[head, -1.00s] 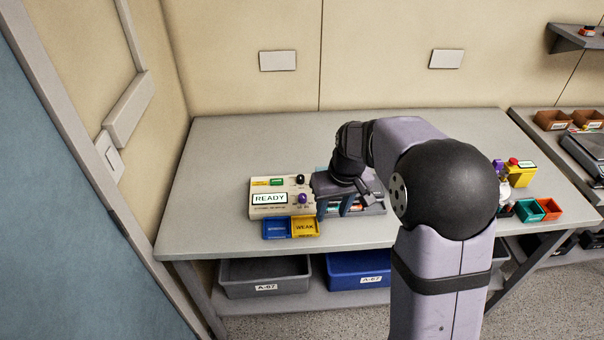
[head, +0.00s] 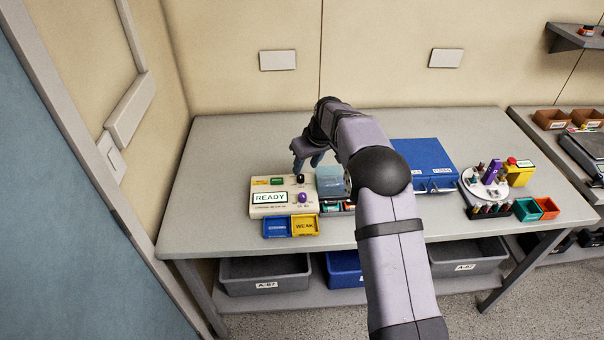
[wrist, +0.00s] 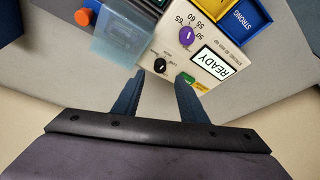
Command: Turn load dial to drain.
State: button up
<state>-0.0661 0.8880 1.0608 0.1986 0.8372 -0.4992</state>
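The beige device (head: 260,203) stands on the left part of the table, its display showing READY. It has a black knob (head: 301,179) at its back right and a purple knob (head: 302,197) in front of that. In the wrist view the black knob (wrist: 160,66) lies just beyond and between my fingertips. The purple knob (wrist: 186,35) there has numbers around it. I cannot read the black knob's label or setting. My gripper (head: 306,166) is open and empty, pointing down above the black knob; its fingers (wrist: 158,77) also show in the wrist view, apart from each other.
A translucent blue box (head: 330,180) stands right beside the device. Blue and yellow trays (head: 305,226) sit at its front. A blue case (head: 423,160) and a round white stand (head: 482,190) are farther right. The table behind the device is clear.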

aim_at(301, 176)
jog(key=shift+p+x, duration=1.3)
jog(key=shift+x, duration=2.1)
jog(key=shift+s, duration=0.1)
grip_shut()
jog(key=shift+d+f, duration=0.1)
